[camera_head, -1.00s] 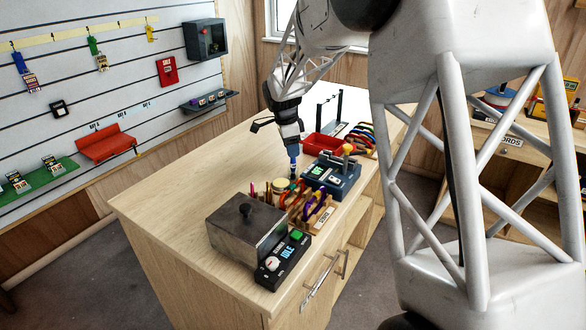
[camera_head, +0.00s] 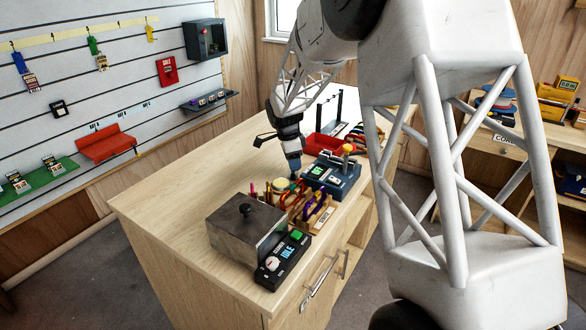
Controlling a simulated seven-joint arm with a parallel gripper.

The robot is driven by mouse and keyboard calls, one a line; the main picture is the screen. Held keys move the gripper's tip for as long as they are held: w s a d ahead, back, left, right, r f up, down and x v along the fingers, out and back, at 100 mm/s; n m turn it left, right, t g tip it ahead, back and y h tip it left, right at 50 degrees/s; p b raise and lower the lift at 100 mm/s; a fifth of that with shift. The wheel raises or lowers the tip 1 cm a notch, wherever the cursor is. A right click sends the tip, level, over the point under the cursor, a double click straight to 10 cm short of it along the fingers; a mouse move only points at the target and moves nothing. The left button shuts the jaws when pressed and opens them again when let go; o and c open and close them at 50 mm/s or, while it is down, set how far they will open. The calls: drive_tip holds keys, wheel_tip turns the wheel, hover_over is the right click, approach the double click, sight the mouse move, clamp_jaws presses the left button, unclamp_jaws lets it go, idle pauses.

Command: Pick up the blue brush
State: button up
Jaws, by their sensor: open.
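My gripper (camera_head: 294,170) points down over the group of small tools on the wooden bench, close above them. Its fingers are small in the picture and the gap between them is hard to make out. A blue part shows at its lower end; I cannot tell whether it belongs to the gripper or is a brush. Below and in front stands a wooden tool rack (camera_head: 306,218) with purple- and orange-handled tools. I cannot pick out the blue brush with certainty; it may be hidden among the tools or behind the gripper.
A grey metal box (camera_head: 236,232) and a black control unit (camera_head: 283,258) stand at the bench's near end. A dark blue device (camera_head: 332,178) is right of the gripper, with a red tray (camera_head: 318,146) behind. The bench's left side (camera_head: 190,185) is clear.

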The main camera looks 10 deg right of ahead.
drive_tip(key=shift+c, duration=0.3)
clamp_jaws()
drive_tip(key=shift+r, duration=0.1)
drive_tip(key=shift+r, duration=4.95)
